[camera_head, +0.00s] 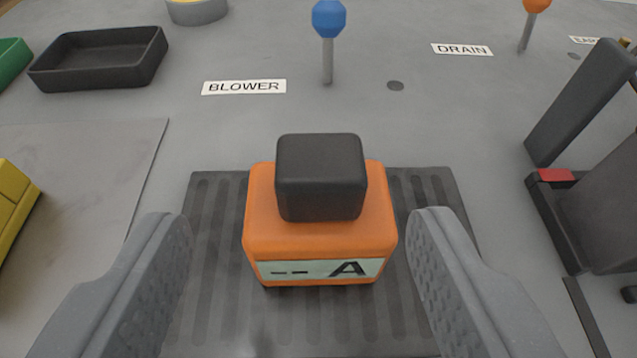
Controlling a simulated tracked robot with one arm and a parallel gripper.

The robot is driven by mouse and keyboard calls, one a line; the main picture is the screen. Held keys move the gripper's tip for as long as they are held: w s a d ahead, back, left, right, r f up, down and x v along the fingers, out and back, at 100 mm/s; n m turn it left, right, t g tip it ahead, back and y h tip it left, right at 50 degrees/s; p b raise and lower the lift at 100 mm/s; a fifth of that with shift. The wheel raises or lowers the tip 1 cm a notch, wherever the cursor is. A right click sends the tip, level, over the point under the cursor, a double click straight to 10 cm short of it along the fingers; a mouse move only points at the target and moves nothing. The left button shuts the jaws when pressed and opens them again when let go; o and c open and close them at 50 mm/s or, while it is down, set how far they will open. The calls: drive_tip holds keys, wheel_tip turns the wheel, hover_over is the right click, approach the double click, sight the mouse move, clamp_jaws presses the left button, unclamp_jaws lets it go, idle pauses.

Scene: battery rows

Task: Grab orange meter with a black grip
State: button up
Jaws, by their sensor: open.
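The orange meter (320,238) stands upright on a dark ribbed mat (215,300) in the middle of the view. Its black grip (321,178) is a block on top. A pale display on its front reads "-- A". My gripper (302,225) is open, with one grey finger to the left of the meter and one to the right. A gap shows between each finger and the meter's sides. The meter's back and underside are hidden.
Behind stand a blue-knobbed lever (328,40) by a "BLOWER" label (244,87) and an orange-knobbed lever (530,25) by a "DRAIN" label (462,50). A black tray (100,58) is back left, a yellow object (15,205) left, a dark device (600,190) right.

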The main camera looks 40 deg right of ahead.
sight(318, 180)
drive_tip(key=b+x, duration=0.1)
drive_tip(key=x, duration=0.3)
drive_tip(key=shift+d+f+b, duration=0.2)
drive_tip(key=shift+d+b, duration=0.2)
drive_tip(key=shift+w+d+f, duration=0.1)
drive_tip(key=shift+w+d, duration=0.15)
drive_tip(key=shift+w, duration=0.05)
clamp_jaws()
